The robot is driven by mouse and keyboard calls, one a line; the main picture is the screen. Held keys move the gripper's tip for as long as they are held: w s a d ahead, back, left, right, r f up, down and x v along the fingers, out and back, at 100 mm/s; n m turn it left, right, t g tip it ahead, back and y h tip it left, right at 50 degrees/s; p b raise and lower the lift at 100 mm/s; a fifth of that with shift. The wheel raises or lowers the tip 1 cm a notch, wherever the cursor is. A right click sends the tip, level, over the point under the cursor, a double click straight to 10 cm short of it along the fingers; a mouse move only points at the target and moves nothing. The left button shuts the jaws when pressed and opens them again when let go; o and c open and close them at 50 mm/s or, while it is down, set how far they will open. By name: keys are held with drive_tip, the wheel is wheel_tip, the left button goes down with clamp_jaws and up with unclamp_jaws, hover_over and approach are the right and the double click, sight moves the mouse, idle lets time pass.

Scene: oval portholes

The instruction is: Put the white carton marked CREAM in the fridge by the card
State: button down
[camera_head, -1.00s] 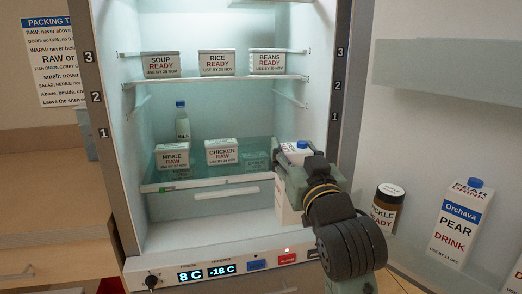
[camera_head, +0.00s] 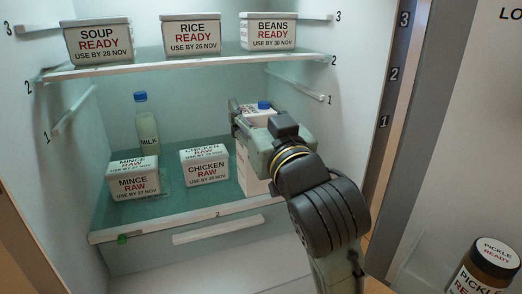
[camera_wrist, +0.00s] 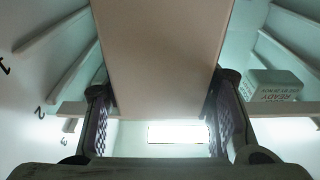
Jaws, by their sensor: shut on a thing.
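My gripper (camera_head: 252,126) is shut on a tall white carton (camera_head: 250,178) with a blue cap. It holds the carton upright at the right side of the fridge, by the lower glass shelf (camera_head: 160,225). In the head view my gripper and wrist cover much of the carton, and its name cannot be read. I cannot tell whether its base touches the shelf. In the wrist view the carton (camera_wrist: 160,55) fills the middle between the two finger pads (camera_wrist: 160,120). The card is not in view now.
The lower shelf holds a MILK bottle (camera_head: 147,125), a MINCE RAW box (camera_head: 134,180) and a CHICKEN RAW box (camera_head: 205,168). The upper shelf (camera_head: 190,62) holds SOUP (camera_head: 98,42), RICE (camera_head: 192,36) and BEANS (camera_head: 268,32) boxes. A PICKLE jar (camera_head: 485,270) is at lower right.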

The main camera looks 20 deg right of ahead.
drive_tip(key=w+d+f+p, duration=0.2)
drive_tip(key=w+d, duration=0.1)
drive_tip(key=w, duration=0.4)
drive_tip(key=w+d+f+p, duration=0.2)
drive_tip(key=w+d, duration=0.2)
drive_tip(key=w, duration=0.2)
drive_tip(key=shift+w+d+f+p, duration=0.15)
drive_tip(key=shift+w+f+p, duration=0.15)
drive_tip(key=shift+w+f, duration=0.1)
drive_tip(key=shift+f, duration=0.1)
drive_tip(key=c, duration=0.7)
unclamp_jaws()
drive_tip(key=s+b, duration=0.1)
drive_tip(key=s, duration=0.3)
drive_tip(key=s+f+b, duration=0.1)
drive_tip(key=s, duration=0.3)
drive_tip(key=s+b, duration=0.1)
drive_tip(key=s, duration=0.3)
drive_tip(key=shift+d+f+b, duration=0.2)
drive_tip(key=shift+f+b, duration=0.15)
drive_tip(key=shift+b, duration=0.05)
